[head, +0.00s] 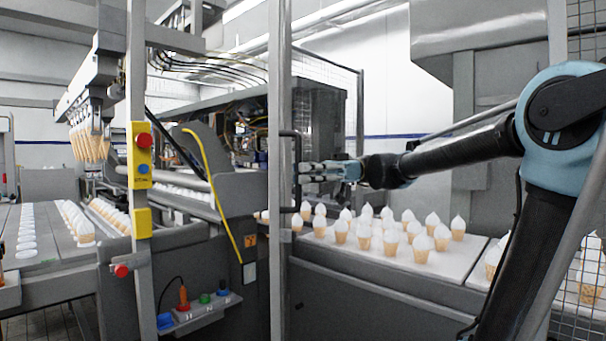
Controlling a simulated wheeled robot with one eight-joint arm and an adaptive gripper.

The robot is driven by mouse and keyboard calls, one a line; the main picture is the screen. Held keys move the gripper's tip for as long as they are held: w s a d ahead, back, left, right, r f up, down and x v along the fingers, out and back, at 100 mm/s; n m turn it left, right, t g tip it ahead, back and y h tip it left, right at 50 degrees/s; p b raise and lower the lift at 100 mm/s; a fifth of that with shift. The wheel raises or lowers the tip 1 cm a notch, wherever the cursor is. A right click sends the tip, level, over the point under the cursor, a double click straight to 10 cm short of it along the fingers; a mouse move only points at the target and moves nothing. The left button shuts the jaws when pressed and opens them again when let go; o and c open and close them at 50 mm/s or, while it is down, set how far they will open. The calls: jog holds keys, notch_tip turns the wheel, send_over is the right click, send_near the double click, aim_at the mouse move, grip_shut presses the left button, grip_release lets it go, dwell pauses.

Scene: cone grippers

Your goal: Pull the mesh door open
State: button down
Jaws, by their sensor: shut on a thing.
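A tall grey upright post (280,120) stands near the middle of the head view, with a black bar handle (296,150) on its right side. My gripper (308,171) is shut on the handle, reaching in from the right. The handle's middle is partly hidden by the fingers. A mesh panel (330,66) with a thin dark frame runs back from beside the post; it appears to be the mesh door. How far it stands open I cannot tell.
White-topped cones (415,232) stand on a conveyor (345,246) below my arm. More mesh (588,290) shows at the right edge. A yellow control box (141,162) with a red button is on a post at left. A button panel (200,312) is low in front.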

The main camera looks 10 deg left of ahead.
jog(key=shift+w+a+r, duration=0.1)
jog(key=shift+w+r, duration=0.1)
jog(key=c, duration=1.7)
grip_release()
jog(key=shift+w, duration=0.15)
jog(key=shift+o, duration=0.3)
jog(key=shift+w+f, duration=0.25)
jog(key=shift+w, duration=0.25)
jog(key=shift+w+f, duration=0.25)
jog(key=shift+w, duration=0.2)
jog(key=shift+s+r, duration=0.25)
jog(key=shift+s, duration=0.7)
notch_tip(320, 180, up, 10)
jog(key=shift+w, duration=0.25)
